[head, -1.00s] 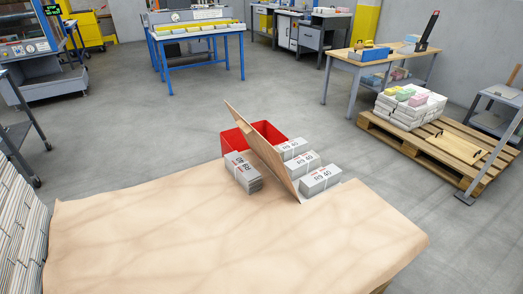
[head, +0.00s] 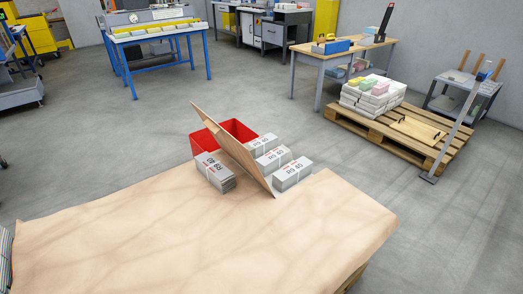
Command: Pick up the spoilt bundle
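Several tied grey-white bundles lie at the far edge of the paper-covered table (head: 200,245). One bundle (head: 214,172) lies alone left of a leaning brown board (head: 233,148). On the board's right are a front bundle (head: 292,174), a middle bundle (head: 273,159) and a back bundle (head: 262,144). They carry printed labels too small to read surely. I cannot tell which bundle is spoilt. A red bin (head: 205,141) stands behind the board, partly hidden by it. My gripper is not in view.
The near table top is clear. A wooden pallet (head: 452,149) with stacked bundles (head: 369,98) and a post (head: 455,135) stand at right. A blue table (head: 155,38) and a wooden workbench (head: 316,54) stand farther back. Grey floor lies open between them.

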